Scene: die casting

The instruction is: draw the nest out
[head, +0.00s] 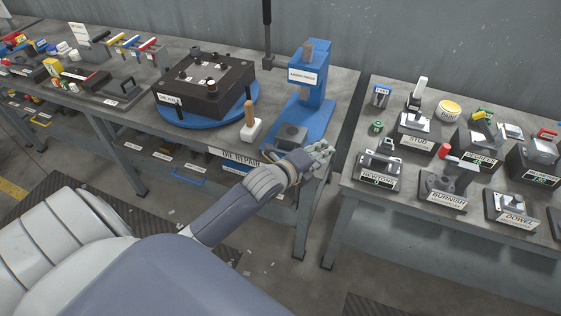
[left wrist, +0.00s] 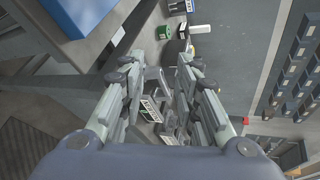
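The blue press (head: 312,90) stands at the right end of the left bench, with a white label on its head. A grey block, which looks like the nest (head: 291,134), sits at the front of its blue base. My left gripper (head: 322,152) is just right of the nest, over the bench's front right corner, and does not visibly touch it. In the left wrist view my left gripper (left wrist: 158,78) has its fingers spread, with nothing between them. A blue part (left wrist: 85,15) at the upper left there may be the press base. My right gripper is not in view.
A wooden-handled tool on a white base (head: 250,122) stands left of the nest. A dark die (head: 205,80) rests on a blue turntable (head: 212,115). Across a gap, the right bench (head: 355,150) holds several labelled tool stands, the Newton-like one (head: 378,170) nearest.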

